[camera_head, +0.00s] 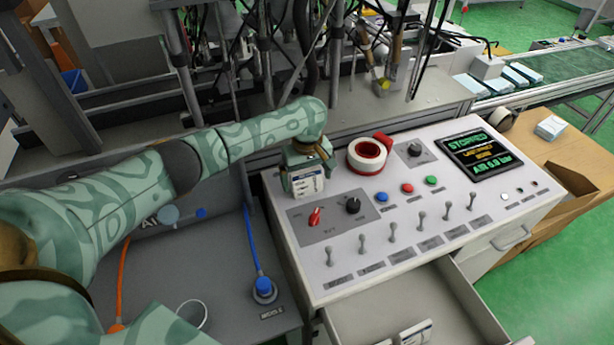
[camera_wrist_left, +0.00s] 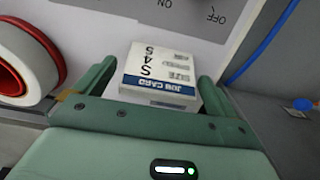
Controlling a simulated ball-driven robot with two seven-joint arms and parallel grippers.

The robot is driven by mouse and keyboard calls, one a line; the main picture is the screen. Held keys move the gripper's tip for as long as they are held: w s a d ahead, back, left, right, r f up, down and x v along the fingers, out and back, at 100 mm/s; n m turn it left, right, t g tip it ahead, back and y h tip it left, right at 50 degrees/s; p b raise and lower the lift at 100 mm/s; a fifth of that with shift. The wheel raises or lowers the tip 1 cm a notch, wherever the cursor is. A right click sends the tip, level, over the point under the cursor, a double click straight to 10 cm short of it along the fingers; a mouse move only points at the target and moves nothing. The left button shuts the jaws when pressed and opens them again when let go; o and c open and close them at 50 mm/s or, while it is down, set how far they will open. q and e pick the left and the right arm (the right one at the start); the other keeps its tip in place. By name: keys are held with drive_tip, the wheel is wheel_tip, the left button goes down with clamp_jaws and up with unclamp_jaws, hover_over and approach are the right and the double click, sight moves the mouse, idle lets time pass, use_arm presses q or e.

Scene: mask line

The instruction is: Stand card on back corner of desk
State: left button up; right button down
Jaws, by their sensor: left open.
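The white job card (camera_head: 307,184), with a blue band and print, stands upright at the back left corner of the sloped grey control desk (camera_head: 290,240). In the left wrist view the card (camera_wrist_left: 160,72) sits between the two green fingers, its printed face toward the camera. My left gripper (camera_head: 309,160) is at the card from behind and above, and its jaws are open around it. In the wrist view the left gripper (camera_wrist_left: 154,82) shows a finger on each side of the card. The card's lower edge is hard to make out. My right gripper is not in view.
Knobs, toggle switches and a display (camera_head: 480,155) fill the desk top. An open drawer (camera_head: 450,300) juts out in front. A blue-capped cable fitting (camera_head: 263,288) lies on the left.

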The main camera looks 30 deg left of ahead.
sight(307, 176)
use_arm(q)
wheel_tip(307, 176, up, 12)
drive_tip(key=p, duration=0.6)
drive_tip(key=shift+f, duration=0.1)
